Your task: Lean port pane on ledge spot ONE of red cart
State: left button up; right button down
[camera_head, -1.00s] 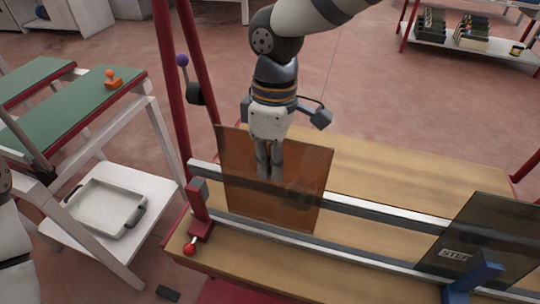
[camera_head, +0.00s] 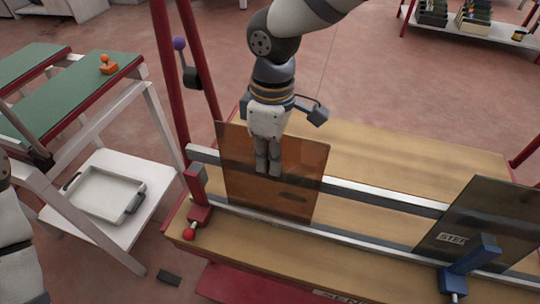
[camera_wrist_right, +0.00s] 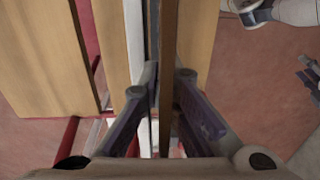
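A see-through amber-brown pane (camera_head: 302,165) stands nearly upright over the left part of the cart (camera_head: 400,150), which has wooden boards and a red frame. Its lower edge is at the front metal rail; I cannot tell whether it rests there. My right gripper (camera_head: 268,172) reaches down from above and is shut on the pane's upper middle. The wrist view shows the pane edge-on (camera_wrist_right: 168,60) between the two fingers. My left gripper is out of view; only part of that arm shows at the left edge.
A red stop with a red ball (camera_head: 189,234) stands left of the pane. A dark labelled pane (camera_head: 485,215) leans at the right by a blue stop (camera_head: 470,262). Red posts and a purple-knobbed lever (camera_head: 180,44) rise at the left. A white tray (camera_head: 105,190) lies on a low shelf.

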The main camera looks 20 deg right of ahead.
jog(key=shift+f, duration=0.3)
jog(key=c, duration=1.7)
grip_release()
jog(key=r, duration=1.2)
jog(key=shift+w+d, duration=0.25)
jog(key=shift+w, duration=0.05)
jog(key=shift+f, duration=0.1)
